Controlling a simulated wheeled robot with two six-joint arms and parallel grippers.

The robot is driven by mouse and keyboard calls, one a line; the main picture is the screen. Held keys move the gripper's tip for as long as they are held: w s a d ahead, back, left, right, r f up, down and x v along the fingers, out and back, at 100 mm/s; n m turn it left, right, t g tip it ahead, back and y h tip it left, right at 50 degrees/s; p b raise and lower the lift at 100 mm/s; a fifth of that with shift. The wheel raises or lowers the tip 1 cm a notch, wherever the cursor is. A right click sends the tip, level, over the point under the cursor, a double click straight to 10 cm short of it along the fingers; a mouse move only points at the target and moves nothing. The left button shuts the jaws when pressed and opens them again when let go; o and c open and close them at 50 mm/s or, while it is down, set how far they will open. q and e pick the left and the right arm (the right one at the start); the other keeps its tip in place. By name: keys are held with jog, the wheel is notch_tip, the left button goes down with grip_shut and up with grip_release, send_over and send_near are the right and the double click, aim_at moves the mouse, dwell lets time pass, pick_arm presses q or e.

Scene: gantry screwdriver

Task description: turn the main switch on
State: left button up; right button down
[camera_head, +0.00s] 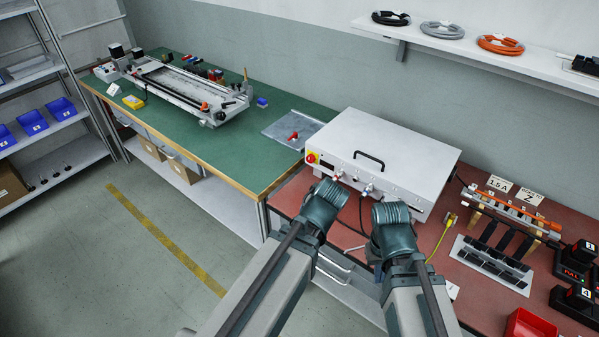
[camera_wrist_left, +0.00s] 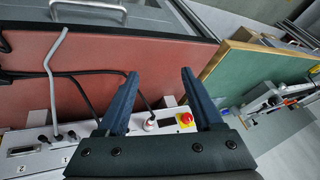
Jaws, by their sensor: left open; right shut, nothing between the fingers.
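The main switch (camera_head: 311,158) is a red knob on a yellow plate at the left end of the white box's (camera_head: 385,148) front panel. It also shows in the left wrist view (camera_wrist_left: 185,118), beside the base of the right-hand finger. My left gripper (camera_head: 325,203) is in front of the panel, right of and below the switch in the head view. In the left wrist view its two fingers (camera_wrist_left: 160,78) are apart with nothing held. My right gripper (camera_head: 390,215) is shut and empty, farther right in front of the box; its fingertips are hard to make out.
Cable plugs sit in the panel near both grippers; one plug (camera_wrist_left: 150,123) shows between the left fingers. A grey cable and dark cables cross the red bench top (camera_wrist_left: 100,50). A green bench (camera_head: 215,150) with a gantry is at left. A yellow cable (camera_head: 443,232) hangs at right.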

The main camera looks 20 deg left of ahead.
aim_at(309, 160)
pick_arm(q)
jog(key=w+a+r+n+t+y+b, duration=0.1)
jog(key=w+a+r+t+b, duration=0.1)
jog(key=w+a+t+b, duration=0.5)
jog(key=w+a+r+t+y+b, duration=0.1)
jog(key=w+a+r+t+b, duration=0.2)
jog(key=w+a+t+b, duration=0.35)
jog(key=s+f+m+g+h+b, duration=0.2)
jog(key=s+f+m+h+b, duration=0.4)
jog(key=h, duration=0.5)
jog(key=shift+m, duration=0.7)
jog(key=x, duration=1.5)
jog(key=shift+w+a+f+b, duration=0.2)
jog(key=shift+a+f+b, duration=0.1)
jog(key=shift+b, duration=0.1)
grip_shut()
